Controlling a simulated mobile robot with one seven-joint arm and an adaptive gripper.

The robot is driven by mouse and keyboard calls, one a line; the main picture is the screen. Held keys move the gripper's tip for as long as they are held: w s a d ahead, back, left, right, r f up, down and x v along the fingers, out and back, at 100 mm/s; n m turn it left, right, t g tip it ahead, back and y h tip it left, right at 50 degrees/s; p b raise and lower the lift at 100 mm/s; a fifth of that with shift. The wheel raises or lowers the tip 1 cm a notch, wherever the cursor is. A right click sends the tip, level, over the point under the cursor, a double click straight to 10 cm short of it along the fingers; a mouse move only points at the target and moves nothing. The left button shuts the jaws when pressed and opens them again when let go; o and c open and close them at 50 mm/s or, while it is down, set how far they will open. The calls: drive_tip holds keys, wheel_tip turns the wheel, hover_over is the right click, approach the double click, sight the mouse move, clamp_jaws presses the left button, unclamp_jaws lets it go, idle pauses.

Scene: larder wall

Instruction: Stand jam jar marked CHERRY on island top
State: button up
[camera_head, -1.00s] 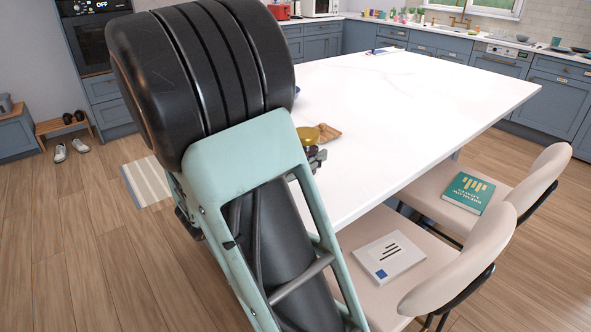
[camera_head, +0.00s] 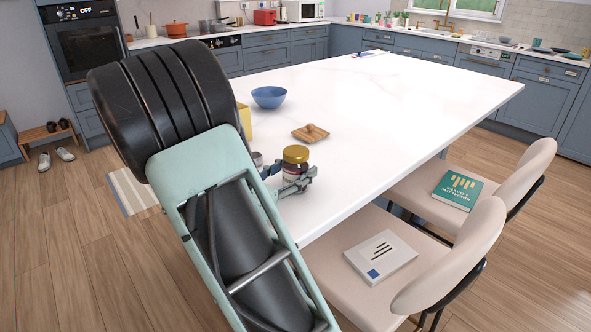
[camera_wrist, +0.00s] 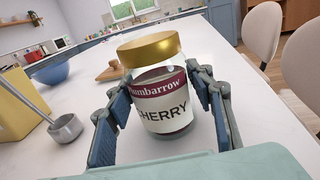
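The jam jar (camera_head: 294,163) has a gold lid and a maroon and white label. In the wrist view the label on the jar (camera_wrist: 163,100) reads CHERRY. The jar is upright near the close end of the white island top (camera_head: 365,105). My gripper (camera_head: 299,183) is around its lower half. In the wrist view my gripper (camera_wrist: 165,105) has one finger against each side of the glass. The fingers hide the jar's base in the head view, so I cannot tell whether it touches the top.
A blue bowl (camera_head: 269,97), a wooden board with a knob (camera_head: 310,132), a yellow box (camera_wrist: 22,115) and a metal ladle or cup (camera_wrist: 65,127) are nearby. Two chairs hold books (camera_head: 380,256) at the right side. The island's middle is clear.

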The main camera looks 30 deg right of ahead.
drive_tip(key=o, duration=0.3)
drive_tip(key=shift+o, duration=0.2)
drive_tip(key=shift+r, duration=0.15)
drive_tip(key=p+v, duration=0.1)
drive_tip(key=v, duration=1.1)
